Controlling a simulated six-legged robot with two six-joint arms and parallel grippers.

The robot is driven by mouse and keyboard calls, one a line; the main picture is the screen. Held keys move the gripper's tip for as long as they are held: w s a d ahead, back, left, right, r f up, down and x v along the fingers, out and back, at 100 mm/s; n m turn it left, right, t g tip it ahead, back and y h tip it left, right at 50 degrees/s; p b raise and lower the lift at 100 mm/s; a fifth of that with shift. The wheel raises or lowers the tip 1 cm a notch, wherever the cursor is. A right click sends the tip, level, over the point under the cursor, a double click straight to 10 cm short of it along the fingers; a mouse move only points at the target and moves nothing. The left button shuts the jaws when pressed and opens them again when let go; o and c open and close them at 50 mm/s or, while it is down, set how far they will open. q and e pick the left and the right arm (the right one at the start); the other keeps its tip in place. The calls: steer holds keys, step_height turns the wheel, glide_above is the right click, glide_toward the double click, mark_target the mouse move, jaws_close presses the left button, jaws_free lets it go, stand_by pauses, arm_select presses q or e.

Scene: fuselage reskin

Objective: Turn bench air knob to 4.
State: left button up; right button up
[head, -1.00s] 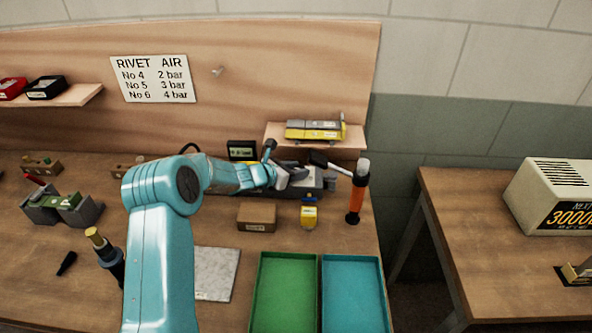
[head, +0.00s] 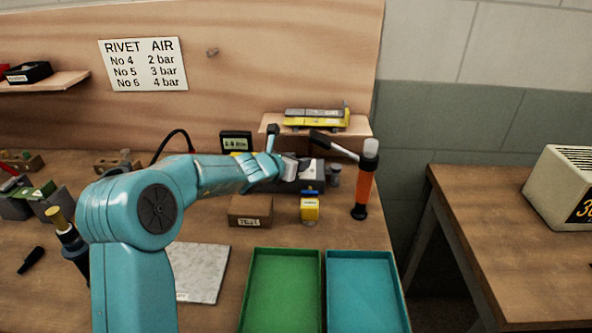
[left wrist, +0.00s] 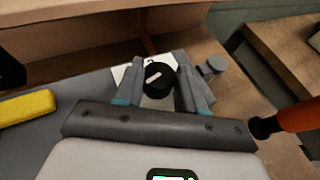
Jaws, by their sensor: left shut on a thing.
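The air knob (left wrist: 159,79) is round and black with a pale pointer line, set on a pale plate in the left wrist view. The pointer slants up to the right; I cannot read a number beside it. My left gripper (left wrist: 158,90) has a finger on each side of the knob and is shut on it. In the head view my left gripper (head: 293,169) is at the grey air unit (head: 313,178) at the back of the bench, and hides the knob. A small dark display (head: 236,142) stands left of it; its reading is too small. My right gripper is out of view.
The rivet air sign (head: 143,64) lists No 6 as 4 bar. An orange-handled tool (head: 363,185) stands close right of the gripper.

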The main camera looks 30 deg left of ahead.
arm_select(q)
steer(key=shift+r, duration=0.1)
steer(key=o, duration=1.1)
steer(key=shift+w, duration=0.1)
steer(key=shift+c, duration=0.2)
steer(key=v, duration=1.6)
steer(key=shift+p, duration=0.3)
